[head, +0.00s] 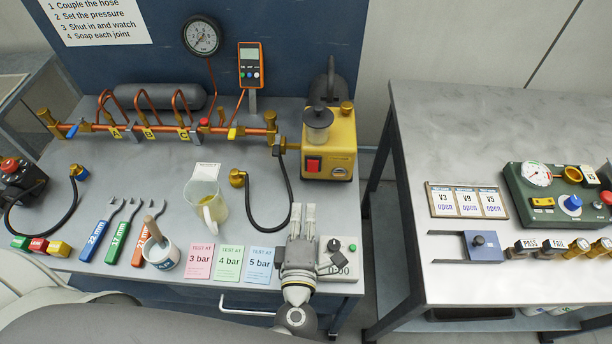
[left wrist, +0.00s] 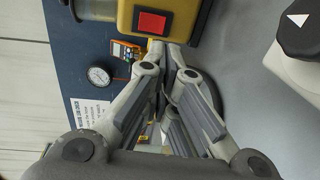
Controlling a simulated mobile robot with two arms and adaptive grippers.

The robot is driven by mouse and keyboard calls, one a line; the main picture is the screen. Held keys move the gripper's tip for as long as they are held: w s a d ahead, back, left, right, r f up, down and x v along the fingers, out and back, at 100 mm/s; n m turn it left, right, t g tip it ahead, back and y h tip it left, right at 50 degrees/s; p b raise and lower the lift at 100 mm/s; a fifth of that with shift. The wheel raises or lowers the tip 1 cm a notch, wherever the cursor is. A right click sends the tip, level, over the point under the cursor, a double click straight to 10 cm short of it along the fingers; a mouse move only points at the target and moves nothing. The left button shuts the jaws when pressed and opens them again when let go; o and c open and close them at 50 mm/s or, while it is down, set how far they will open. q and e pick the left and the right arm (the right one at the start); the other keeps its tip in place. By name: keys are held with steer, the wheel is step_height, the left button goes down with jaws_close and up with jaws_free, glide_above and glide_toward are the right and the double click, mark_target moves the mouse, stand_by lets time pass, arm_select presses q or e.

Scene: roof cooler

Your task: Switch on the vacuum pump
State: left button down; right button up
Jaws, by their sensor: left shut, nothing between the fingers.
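The yellow vacuum pump (head: 329,143) stands at the right end of the left bench, with a red switch (head: 313,165) low on its front. In the left wrist view the pump (left wrist: 198,14) is at the top, with its red switch (left wrist: 152,22) facing me. My left gripper (head: 303,208) is shut and empty, just in front of the pump and short of the switch in the head view. Its closed fingertips (left wrist: 165,45) point toward the pump just below the switch in the left wrist view. Whether they touch the pump, I cannot tell. My right gripper is not in view.
A timer box (head: 340,258) sits beside my left gripper. A black hose (head: 283,205) loops left of it, near a clear jug (head: 207,205). Coloured test cards (head: 229,263) lie at the front. A second bench (head: 470,125) stands right, across a gap.

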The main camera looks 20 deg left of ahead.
mark_target(307, 169)
arm_select(q)
steer(key=p+x, duration=0.1)
steer(key=x, duration=0.9)
steer(key=shift+p, duration=0.35)
steer(key=shift+w+a, duration=0.1)
steer(key=shift+w, duration=0.15)
